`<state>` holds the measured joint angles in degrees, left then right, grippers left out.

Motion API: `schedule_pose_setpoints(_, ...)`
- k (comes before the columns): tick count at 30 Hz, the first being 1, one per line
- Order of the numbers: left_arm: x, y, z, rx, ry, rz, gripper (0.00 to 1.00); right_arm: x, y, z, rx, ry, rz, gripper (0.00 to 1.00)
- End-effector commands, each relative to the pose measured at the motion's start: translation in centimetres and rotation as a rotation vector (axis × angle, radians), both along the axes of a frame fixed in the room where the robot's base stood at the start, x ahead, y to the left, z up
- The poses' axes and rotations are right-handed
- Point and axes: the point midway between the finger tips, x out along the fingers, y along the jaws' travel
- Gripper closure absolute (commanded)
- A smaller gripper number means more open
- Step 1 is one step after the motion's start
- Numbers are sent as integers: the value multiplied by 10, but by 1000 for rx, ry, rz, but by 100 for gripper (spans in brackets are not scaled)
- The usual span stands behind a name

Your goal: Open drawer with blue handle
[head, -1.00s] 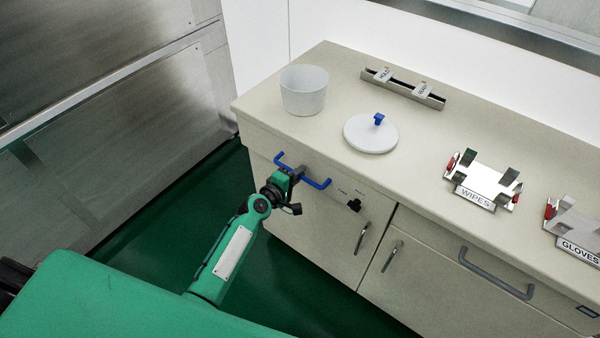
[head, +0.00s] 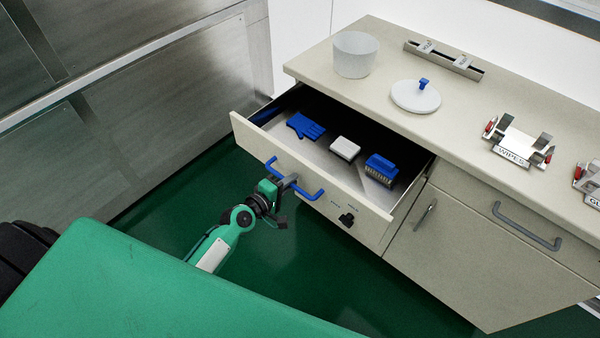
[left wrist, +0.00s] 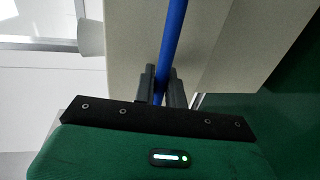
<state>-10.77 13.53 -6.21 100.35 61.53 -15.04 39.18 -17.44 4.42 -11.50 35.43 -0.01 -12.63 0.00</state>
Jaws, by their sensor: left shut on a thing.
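The drawer (head: 385,207) is pulled well out of the cabinet, and its inside shows. Its blue handle (head: 313,195) runs along the front panel. My left gripper (head: 288,182) is shut on the middle of the handle. In the left wrist view the blue bar (left wrist: 172,45) passes between the two dark fingers (left wrist: 162,86). My right gripper is in neither view.
On the countertop stand a white bucket (head: 355,56), a round white lid (head: 415,97) with a blue knob, a metal rail (head: 444,60) and the wipes holder (head: 518,147). Green floor is free left of the cabinet.

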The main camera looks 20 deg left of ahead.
Motion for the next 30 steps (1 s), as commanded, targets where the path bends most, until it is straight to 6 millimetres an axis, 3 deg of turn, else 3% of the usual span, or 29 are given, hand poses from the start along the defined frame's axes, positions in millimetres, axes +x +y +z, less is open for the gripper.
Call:
schedule_pose_setpoints(6, -37, 14, -2, 3, 2, -1, 100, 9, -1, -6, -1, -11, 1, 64)
schedule_pose_setpoints(12, -55, 20, -1, 0, 2, -1, 100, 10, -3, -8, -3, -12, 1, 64)
schedule_pose_setpoints(27, -60, 22, 0, 0, 0, 0, 100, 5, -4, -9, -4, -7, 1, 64)
schedule_pose_setpoints(28, -60, 22, 0, 0, 0, 0, 84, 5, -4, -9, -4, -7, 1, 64)
schedule_pose_setpoints(30, -60, 22, 0, 0, 0, 0, 70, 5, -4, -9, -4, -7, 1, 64)
